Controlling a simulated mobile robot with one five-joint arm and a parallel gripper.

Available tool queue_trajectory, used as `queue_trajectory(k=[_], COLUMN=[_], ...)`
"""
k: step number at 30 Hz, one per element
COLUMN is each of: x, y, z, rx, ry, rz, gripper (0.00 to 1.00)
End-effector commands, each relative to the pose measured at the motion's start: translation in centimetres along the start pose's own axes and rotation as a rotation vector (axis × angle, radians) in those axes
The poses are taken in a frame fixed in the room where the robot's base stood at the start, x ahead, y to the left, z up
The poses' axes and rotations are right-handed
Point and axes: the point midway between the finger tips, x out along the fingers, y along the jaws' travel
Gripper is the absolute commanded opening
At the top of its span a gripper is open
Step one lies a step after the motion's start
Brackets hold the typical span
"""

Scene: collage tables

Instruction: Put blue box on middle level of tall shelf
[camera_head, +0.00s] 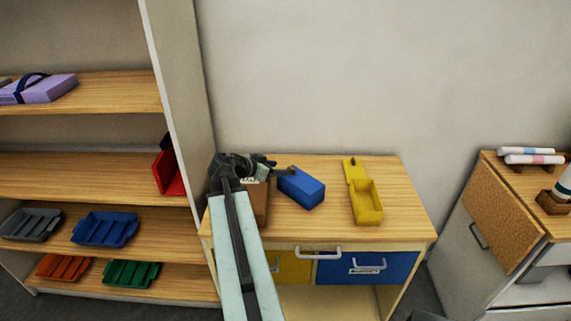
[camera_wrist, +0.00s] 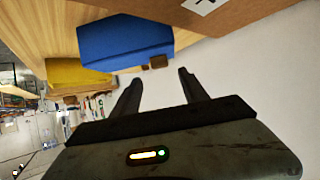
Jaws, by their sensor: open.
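The blue box (camera_head: 302,188) is closed and lies on the wooden top of the small cabinet (camera_head: 325,228). In the wrist view the blue box (camera_wrist: 122,42) is just beyond my fingertips, with a small brown piece at its edge. My gripper (camera_head: 268,168) is at the left of the blue box; in the wrist view (camera_wrist: 158,80) its two fingers are spread with nothing between them. Whether a finger touches the box I cannot tell. The tall shelf (camera_head: 80,92) stands at the left, with several wooden levels; a middle level (camera_head: 70,178) holds a red item at its right end.
A yellow open box (camera_head: 366,202) stands right of the blue box. A brown box (camera_head: 258,203) is partly hidden behind my arm. The shelf's side panel (camera_head: 175,90) stands between cabinet and levels. Lower levels hold coloured trays (camera_head: 106,229); a purple case (camera_head: 42,90) lies higher up.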

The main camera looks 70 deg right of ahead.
Motion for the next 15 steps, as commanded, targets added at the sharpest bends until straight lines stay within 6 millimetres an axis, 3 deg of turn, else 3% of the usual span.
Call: queue_trajectory(k=[1, 6, 15], x=[-1.8, -5.0, -6.2], y=[0.1, 0.1, 0.0], z=[-0.5, -0.4, 0.0], rx=[-0.003, -0.002, 0.0], ry=[0.0, 0.001, 0.001], rz=[-0.003, -0.001, 0.001], gripper=[0.52, 0.52, 0.52])
